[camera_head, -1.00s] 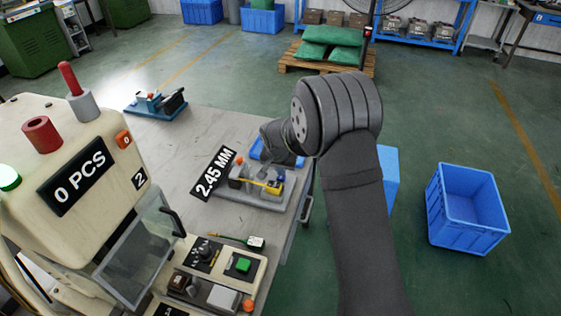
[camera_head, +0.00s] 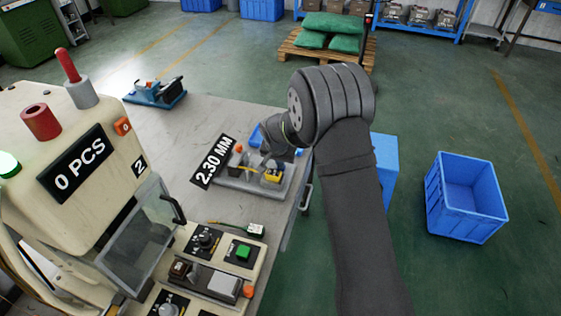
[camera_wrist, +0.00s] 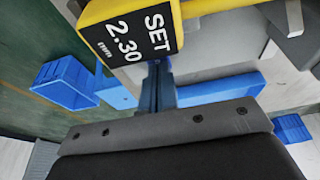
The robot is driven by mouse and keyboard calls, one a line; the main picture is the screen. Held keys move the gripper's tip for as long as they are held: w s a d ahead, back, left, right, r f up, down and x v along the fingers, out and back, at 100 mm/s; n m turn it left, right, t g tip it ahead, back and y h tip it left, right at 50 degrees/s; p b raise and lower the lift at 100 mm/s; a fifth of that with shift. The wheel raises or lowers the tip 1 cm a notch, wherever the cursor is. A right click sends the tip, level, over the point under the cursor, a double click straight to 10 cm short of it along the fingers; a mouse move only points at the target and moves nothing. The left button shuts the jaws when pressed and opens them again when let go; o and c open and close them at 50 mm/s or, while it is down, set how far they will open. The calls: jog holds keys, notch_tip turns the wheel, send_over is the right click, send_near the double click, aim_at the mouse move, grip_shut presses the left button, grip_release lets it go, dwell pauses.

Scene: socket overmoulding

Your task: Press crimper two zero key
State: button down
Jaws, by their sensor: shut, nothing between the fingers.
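The cream machine (camera_head: 68,140) at the left of the head view carries a "2" plate (camera_head: 140,167), a "0 PCS" sign (camera_head: 78,164) and an orange key marked 0 (camera_head: 122,126). My gripper (camera_wrist: 157,72) is shut and empty in the wrist view, its tips partly hidden by a yellow block (camera_wrist: 128,36) reading "SET 2.30". My fingertips are hard to make out there.
The machine's clear guard (camera_head: 135,232) with a dark handle stands in front. A control panel (camera_head: 222,265) with a green button (camera_head: 243,252) and a knob lies below. A blue-based fixture (camera_head: 155,92) sits at the bench's back. Bare bench (camera_head: 180,140) lies between.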

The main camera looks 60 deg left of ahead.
notch_tip(320, 180, up, 4)
jog(key=shift+f, duration=0.15)
jog(key=v, duration=1)
jog(key=shift+r, duration=0.2)
